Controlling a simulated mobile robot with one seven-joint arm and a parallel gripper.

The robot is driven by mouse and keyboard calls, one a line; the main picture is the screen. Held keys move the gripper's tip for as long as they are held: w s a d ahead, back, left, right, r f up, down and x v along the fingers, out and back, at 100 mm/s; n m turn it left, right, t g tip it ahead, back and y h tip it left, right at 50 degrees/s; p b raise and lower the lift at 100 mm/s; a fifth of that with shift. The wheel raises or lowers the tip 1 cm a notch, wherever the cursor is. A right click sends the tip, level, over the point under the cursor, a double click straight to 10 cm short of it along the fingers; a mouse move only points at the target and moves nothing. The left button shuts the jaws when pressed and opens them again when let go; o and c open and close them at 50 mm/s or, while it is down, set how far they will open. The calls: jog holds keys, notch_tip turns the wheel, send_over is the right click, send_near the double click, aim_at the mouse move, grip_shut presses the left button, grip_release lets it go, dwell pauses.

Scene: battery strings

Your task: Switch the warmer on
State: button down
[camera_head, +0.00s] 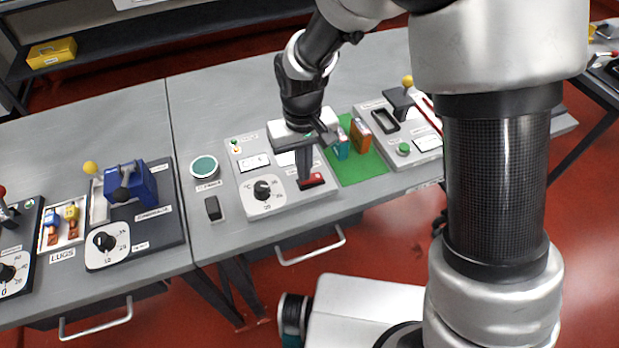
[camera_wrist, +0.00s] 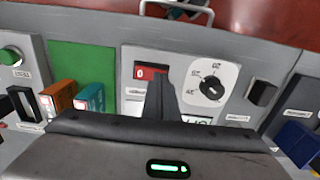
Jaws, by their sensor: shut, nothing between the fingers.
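The warmer is the grey panel (camera_head: 244,183) with a white dial (camera_head: 264,191), small display windows and a red rocker switch (camera_head: 316,180). In the wrist view the red switch (camera_wrist: 145,72) shows a white 0 mark, and the dial (camera_wrist: 211,86) is to its right. My gripper (camera_head: 303,183) is shut and empty, pointing down at the switch. In the wrist view my gripper's fingers (camera_wrist: 160,78) overlap the switch's right part and hide it. I cannot tell whether the fingertips touch it.
A green mat (camera_head: 369,170) with a teal block (camera_head: 341,149) and an orange block (camera_head: 360,135) lies right of the warmer. Another grey device (camera_head: 425,142) stands beyond. A black block (camera_head: 213,208) and a round teal pad (camera_head: 204,167) are to the left.

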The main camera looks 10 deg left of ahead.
jog(key=shift+f, duration=0.3)
jog(key=shift+r, duration=0.1)
notch_tip(320, 180, up, 7)
jog(key=p, duration=0.4)
jog(key=shift+p, duration=0.3)
dwell(0.5)
jog(key=s+d+r+m+t, duration=0.2)
jog(key=d+r+m+t, duration=0.1)
jog(key=d+r, duration=1.1)
jog(key=s+d+r+m+t+p, duration=0.1)
jog(key=s+d+r+m+t, duration=0.1)
jog(key=s+d+r, duration=0.7)
jog(key=shift+s+d+m+t, duration=0.3)
jog(key=shift+s+d+m, duration=0.05)
jog(key=shift+m, duration=0.25)
